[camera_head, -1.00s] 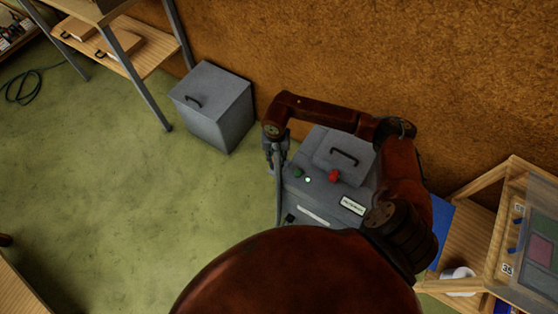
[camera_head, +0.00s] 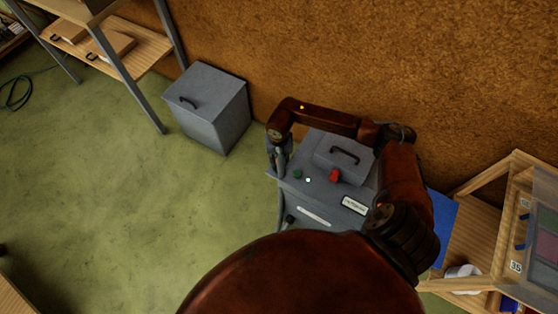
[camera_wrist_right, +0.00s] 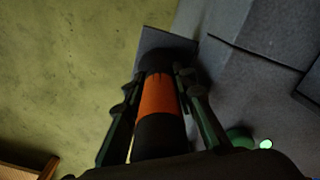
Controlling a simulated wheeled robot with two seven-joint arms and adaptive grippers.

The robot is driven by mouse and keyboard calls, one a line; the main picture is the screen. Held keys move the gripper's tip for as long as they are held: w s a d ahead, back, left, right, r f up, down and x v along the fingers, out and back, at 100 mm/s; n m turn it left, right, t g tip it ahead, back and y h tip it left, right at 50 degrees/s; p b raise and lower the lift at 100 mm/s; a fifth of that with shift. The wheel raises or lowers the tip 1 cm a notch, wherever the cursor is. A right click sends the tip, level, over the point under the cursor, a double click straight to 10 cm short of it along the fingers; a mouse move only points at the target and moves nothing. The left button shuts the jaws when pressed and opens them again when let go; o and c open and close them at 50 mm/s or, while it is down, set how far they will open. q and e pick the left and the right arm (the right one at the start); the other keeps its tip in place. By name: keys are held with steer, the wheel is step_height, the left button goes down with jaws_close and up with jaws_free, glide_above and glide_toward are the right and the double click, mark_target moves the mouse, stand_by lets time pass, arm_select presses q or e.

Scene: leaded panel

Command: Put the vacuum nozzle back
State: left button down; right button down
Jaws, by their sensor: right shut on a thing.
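My right gripper (camera_head: 279,168) is at the left edge of the grey vacuum unit (camera_head: 325,205). In the right wrist view, it (camera_wrist_right: 157,100) is shut on the vacuum nozzle (camera_wrist_right: 157,94), a black cylinder with an orange band. The nozzle's far end lies over a small flat grey plate (camera_wrist_right: 152,38) beside the unit's wall; I cannot tell if they touch. In the head view the nozzle is mostly hidden by the gripper, and a grey hose (camera_head: 280,209) runs below it. My left gripper is out of view.
The unit's top carries a red knob (camera_head: 335,175), a green button (camera_head: 297,174) and a black handle (camera_head: 345,152). A grey lidded bin (camera_head: 215,108) stands to the left. A wooden rack (camera_head: 475,225) stands right. Green floor (camera_head: 130,190) is open to the left.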

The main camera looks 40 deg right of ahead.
steer(key=c, duration=1.9)
jaws_free()
steer(key=shift+f, duration=0.1)
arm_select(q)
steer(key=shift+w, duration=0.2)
